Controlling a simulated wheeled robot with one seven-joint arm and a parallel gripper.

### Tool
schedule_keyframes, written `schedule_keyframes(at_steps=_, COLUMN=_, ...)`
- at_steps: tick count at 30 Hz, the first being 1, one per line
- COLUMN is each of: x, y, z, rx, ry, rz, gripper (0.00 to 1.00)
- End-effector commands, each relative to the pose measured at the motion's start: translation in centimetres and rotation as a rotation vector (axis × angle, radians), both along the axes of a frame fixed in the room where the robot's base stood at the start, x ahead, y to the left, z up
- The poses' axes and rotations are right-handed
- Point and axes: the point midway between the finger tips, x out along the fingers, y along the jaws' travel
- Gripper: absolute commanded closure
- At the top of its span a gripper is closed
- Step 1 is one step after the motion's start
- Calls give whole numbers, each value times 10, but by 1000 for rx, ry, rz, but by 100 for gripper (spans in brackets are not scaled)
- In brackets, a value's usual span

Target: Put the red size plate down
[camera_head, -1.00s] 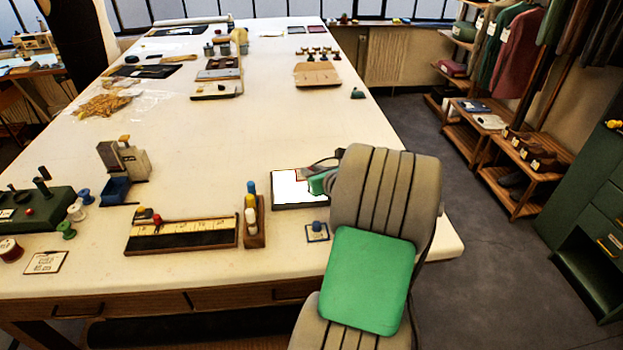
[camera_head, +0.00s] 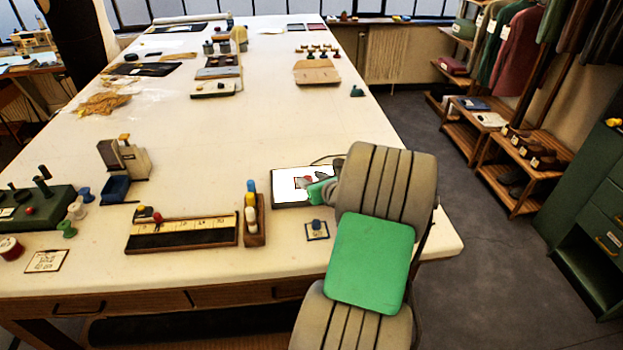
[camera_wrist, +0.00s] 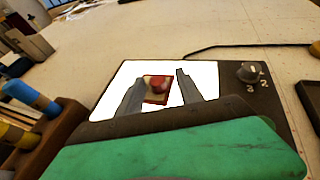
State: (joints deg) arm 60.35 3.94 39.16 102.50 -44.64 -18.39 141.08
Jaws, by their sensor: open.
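The red size plate (camera_wrist: 157,90) lies on the bright white panel of a dark light box (camera_wrist: 262,99) in the wrist view. It has a round red knob on top. My gripper (camera_wrist: 158,88) is open, with one grey finger on each side of the plate and visible gaps between. In the head view the plate (camera_head: 305,183) shows small on the light box (camera_head: 290,205), with my gripper (camera_head: 315,184) beside it. My arm hides the right part of the light box there.
A wooden rack with coloured bottles (camera_head: 254,220) stands close left of the light box. A ruler tray (camera_head: 181,235) is further left.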

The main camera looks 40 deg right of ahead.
Motion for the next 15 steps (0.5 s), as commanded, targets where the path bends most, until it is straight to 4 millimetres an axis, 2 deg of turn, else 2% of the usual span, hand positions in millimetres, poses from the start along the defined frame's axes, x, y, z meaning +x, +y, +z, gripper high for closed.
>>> schedule_keyframes(at_steps=2, x=-1, y=0, z=4, rx=-2, ry=-1, rz=-1, gripper=56)
schedule_keyframes(at_steps=5, x=-15, y=2, z=8, rx=-1, ry=0, rz=-4, gripper=56)
schedule_keyframes(at_steps=15, x=-90, y=20, z=40, rx=-3, ry=-1, rz=-6, gripper=56)
